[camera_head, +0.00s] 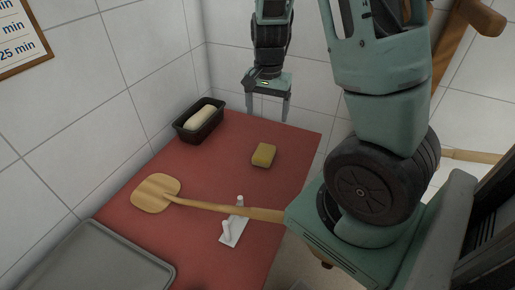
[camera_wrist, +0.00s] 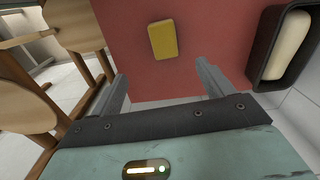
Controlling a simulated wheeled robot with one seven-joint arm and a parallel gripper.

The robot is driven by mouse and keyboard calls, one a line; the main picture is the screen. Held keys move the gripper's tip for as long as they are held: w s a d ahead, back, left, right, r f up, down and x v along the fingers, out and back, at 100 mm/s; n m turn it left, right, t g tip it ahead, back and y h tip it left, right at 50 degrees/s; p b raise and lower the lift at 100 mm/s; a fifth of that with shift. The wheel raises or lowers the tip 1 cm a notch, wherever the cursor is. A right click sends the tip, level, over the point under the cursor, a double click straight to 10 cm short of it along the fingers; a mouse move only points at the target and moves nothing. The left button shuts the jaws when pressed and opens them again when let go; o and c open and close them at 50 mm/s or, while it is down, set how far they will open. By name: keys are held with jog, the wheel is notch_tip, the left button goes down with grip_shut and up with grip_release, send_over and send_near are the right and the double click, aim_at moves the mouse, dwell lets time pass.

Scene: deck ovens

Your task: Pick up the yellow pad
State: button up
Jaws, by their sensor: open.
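The yellow pad (camera_head: 263,155) lies flat on the red table top (camera_head: 292,150), near its back right part. It also shows in the wrist view (camera_wrist: 163,40), ahead of my gripper and roughly in line with the gap between the fingers. My gripper (camera_head: 267,118) hangs above the back of the table with its fingers pointing down. In the wrist view both fingers (camera_wrist: 160,77) stand wide apart with nothing between them. The gripper does not touch the pad.
A black loaf tin (camera_head: 187,134) with pale dough (camera_head: 200,117) stands at the back left. A wooden peel (camera_head: 157,193) lies across the table, beside a white handled tool (camera_head: 233,232). A grey tray (camera_head: 90,262) is at the front left. Tiled walls stand close behind.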

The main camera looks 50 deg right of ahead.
send_over(264, 151)
jog(key=s, duration=0.1)
notch_tip(264, 151, down, 12)
jog(key=shift+a+b, duration=0.15)
jog(key=shift+b, duration=0.15)
jog(key=shift+w+f+p, duration=0.25)
jog(key=shift+f, duration=1.1)
jog(key=shift+w+f+p, duration=0.2)
jog(key=shift+f+p, duration=0.05)
jog(key=shift+f, duration=1.05)
jog(key=c, duration=1.1)
